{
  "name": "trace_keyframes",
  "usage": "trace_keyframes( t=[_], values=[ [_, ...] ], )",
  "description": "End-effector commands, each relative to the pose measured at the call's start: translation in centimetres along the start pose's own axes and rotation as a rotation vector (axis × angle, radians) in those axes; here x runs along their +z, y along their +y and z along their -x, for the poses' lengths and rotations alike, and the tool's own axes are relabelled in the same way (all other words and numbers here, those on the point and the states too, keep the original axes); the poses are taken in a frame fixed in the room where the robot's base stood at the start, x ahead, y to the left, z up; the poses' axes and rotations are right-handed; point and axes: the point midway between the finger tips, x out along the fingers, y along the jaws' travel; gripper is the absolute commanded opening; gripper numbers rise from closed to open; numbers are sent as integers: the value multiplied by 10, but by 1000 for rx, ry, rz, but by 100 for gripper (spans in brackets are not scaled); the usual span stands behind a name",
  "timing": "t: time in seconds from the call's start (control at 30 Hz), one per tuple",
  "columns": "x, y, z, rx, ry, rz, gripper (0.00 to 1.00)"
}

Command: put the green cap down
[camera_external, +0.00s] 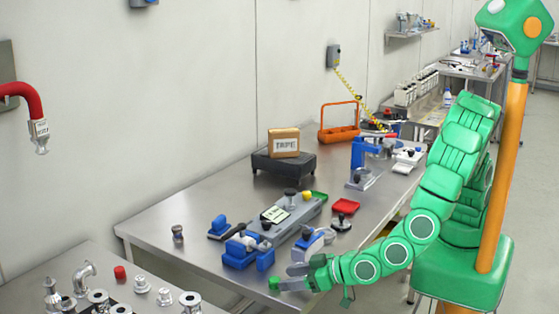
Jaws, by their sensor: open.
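A small green piece, which looks like the green cap (274,284), is at the front edge of the steel table (205,262). It is right at the tip of the lower grey finger of my gripper (285,277). My gripper reaches in low from the right, and its two grey fingers are apart. I cannot tell whether the cap touches a finger or rests fully on the table top.
A grey fixture with blue clamps (243,250) stands just behind my gripper. Metal fittings and a red cap (119,272) are on the left bench.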

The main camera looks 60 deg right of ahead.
Motion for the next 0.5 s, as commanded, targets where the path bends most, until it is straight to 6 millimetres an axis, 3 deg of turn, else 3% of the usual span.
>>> trace_keyframes(
  t=[0.3,0.5],
  values=[
    [1,-4,32,-1,1,-1,56],
    [2,-4,41,-1,-1,1,56]
  ],
)
